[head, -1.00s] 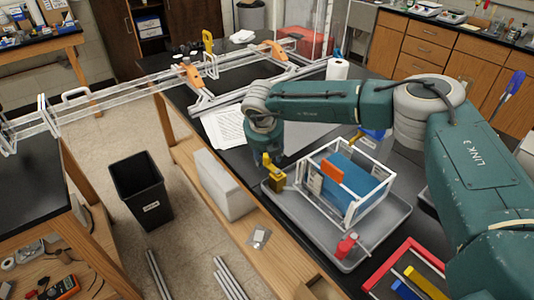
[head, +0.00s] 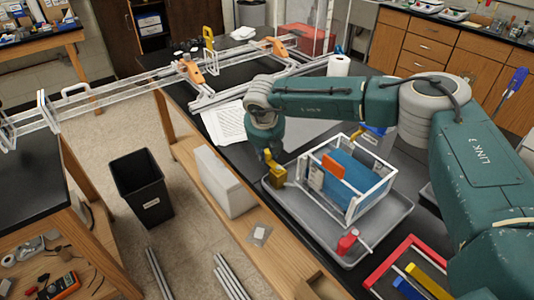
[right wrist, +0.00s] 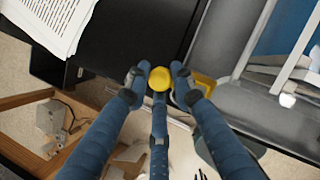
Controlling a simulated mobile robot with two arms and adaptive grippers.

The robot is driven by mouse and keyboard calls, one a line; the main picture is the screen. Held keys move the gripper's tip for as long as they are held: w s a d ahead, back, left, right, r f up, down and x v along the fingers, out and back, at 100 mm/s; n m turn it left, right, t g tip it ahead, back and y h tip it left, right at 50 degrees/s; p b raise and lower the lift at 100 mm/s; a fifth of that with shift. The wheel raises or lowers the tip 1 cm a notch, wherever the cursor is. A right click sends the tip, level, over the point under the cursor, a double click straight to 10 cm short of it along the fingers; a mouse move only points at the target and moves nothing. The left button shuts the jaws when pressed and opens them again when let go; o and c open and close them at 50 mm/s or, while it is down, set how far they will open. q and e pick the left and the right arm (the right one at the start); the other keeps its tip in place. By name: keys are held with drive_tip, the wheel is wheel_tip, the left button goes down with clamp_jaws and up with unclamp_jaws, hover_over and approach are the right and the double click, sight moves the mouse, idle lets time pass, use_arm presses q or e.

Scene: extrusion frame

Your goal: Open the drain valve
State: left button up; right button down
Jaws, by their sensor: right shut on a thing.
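A yellow valve-like fitting (head: 277,176) stands at the left corner of a grey tray (head: 394,222). My right gripper (head: 268,154) is over it, coming down from above, its fingers mostly hidden behind the wrist. In the right wrist view, the fingers of my right gripper (right wrist: 156,80) are closed around a round yellow knob (right wrist: 160,77). More yellow body (right wrist: 204,84) shows beside the right finger. A red fitting (head: 347,243) with a pale rod sits at the tray's front edge, apart from the gripper. My left gripper is not in view.
A white-framed box (head: 378,207) with blue and orange parts stands in the tray. Printed sheets (head: 225,124) lie behind the gripper. A long extrusion frame (head: 110,93) spans the left and back. A black bin (head: 142,188) stands on the floor.

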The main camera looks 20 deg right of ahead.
drive_tip(key=shift+w+d+r, duration=0.1)
drive_tip(key=shift+w, duration=0.05)
drive_tip(key=shift+a+n+b, duration=0.2)
drive_tip(key=shift+n+b, duration=0.3)
drive_tip(key=shift+b, duration=0.45)
drive_tip(key=shift+s+a+n+y+b, duration=0.45)
drive_tip(key=shift+s+n+y+b, duration=0.25)
drive_tip(key=shift+n+b, duration=0.95)
drive_tip(key=shift+s+a+n+y+b, duration=0.4)
drive_tip(key=shift+s+n+y+b, duration=0.3)
drive_tip(key=shift+n+b, duration=0.95)
drive_tip(key=shift+s+a+n+y+b, duration=0.5)
drive_tip(key=shift+n+y+b, duration=0.3)
drive_tip(key=shift+n+b, duration=0.85)
drive_tip(key=shift+s+n+g+y, duration=0.15)
drive_tip(key=shift+s+n+g, duration=0.2)
drive_tip(key=shift+n, duration=0.5)
drive_tip(key=shift+s+n+g+y, duration=0.15)
drive_tip(key=shift+s+n+g, duration=0.2)
drive_tip(key=shift+n, duration=0.45)
drive_tip(key=c, duration=1.5)
unclamp_jaws()
drive_tip(key=shift+c, duration=0.2)
drive_tip(key=shift+s, duration=0.1)
drive_tip(key=shift+d, duration=0.1)
